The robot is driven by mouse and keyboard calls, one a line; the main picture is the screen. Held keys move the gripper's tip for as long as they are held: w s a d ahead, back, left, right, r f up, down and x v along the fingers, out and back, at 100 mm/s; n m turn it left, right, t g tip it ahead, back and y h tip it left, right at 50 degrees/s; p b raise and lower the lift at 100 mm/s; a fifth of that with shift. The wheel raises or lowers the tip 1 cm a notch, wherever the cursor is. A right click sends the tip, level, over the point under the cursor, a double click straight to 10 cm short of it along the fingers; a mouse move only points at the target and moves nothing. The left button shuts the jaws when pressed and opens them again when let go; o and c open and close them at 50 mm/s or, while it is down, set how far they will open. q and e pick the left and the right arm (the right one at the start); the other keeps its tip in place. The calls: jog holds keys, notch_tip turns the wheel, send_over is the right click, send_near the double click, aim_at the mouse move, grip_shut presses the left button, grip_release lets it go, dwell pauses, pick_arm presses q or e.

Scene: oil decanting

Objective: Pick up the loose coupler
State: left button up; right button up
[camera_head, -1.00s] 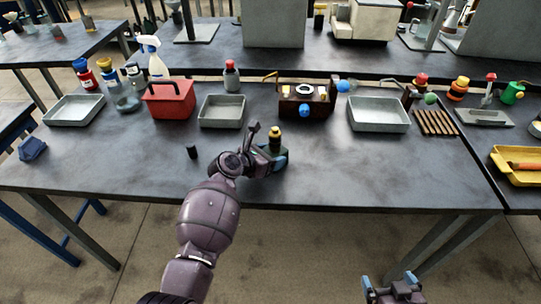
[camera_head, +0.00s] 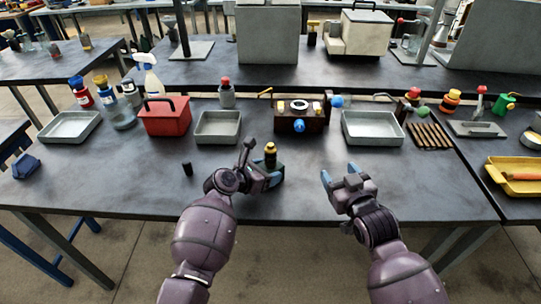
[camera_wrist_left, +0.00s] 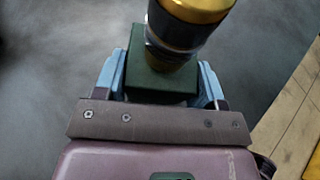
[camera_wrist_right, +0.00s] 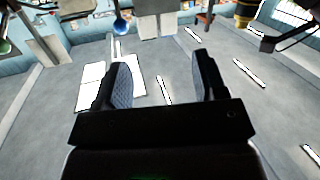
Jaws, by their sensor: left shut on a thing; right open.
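A gold-topped dark fitting (camera_head: 270,154) stands upright on a dark green block near the middle of the table; the frames do not show whether it is the loose coupler. My left gripper (camera_wrist_left: 160,84) is shut on the green block (camera_wrist_left: 165,84), one blue finger on each side, with the fitting rising between them. My right gripper (camera_head: 340,174) is open and empty over the table's front part, apart from the fitting and to its right. Its two spread fingers (camera_wrist_right: 162,80) have nothing between them. A small black cylinder (camera_head: 187,169) stands left of my left gripper.
Grey trays (camera_head: 218,140) (camera_head: 345,131), a red caddy (camera_head: 166,116) and a brown box with a blue knob (camera_head: 300,126) stand in a row behind. A wooden slatted rack (camera_head: 430,137) is at the right. The table between my grippers is clear.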

jog(key=w+a+r+g+y, duration=0.1)
jog(key=w+a+r+g, duration=0.3)
jog(key=w+a+r, duration=0.55)
jog(key=w+a+r+g+y, duration=0.25)
jog(key=w+a+r, duration=0.35)
jog(key=a+r, duration=0.55)
jog(key=m+g+h, duration=0.7)
jog(key=m+g, duration=0.1)
jog(key=g, duration=0.2)
send_near(271, 144)
jog(key=shift+s+a+f, duration=0.15)
jog(key=shift+s+a, duration=0.15)
jog(key=shift+s, duration=0.2)
jog(key=shift+m+h, duration=0.25)
jog(key=shift+m, duration=0.25)
notch_tip(271, 144, down, 7)
jog(key=shift+s+d+r, duration=0.1)
jog(key=shift+s+d, duration=0.05)
jog(key=shift+d, duration=0.05)
jog(key=f, duration=0.2)
jog(key=w+f, duration=0.1)
jog(key=f, duration=0.1)
jog(key=shift+a+f, duration=0.1)
jog(key=shift+a, duration=0.1)
jog(key=shift+f, duration=0.55)
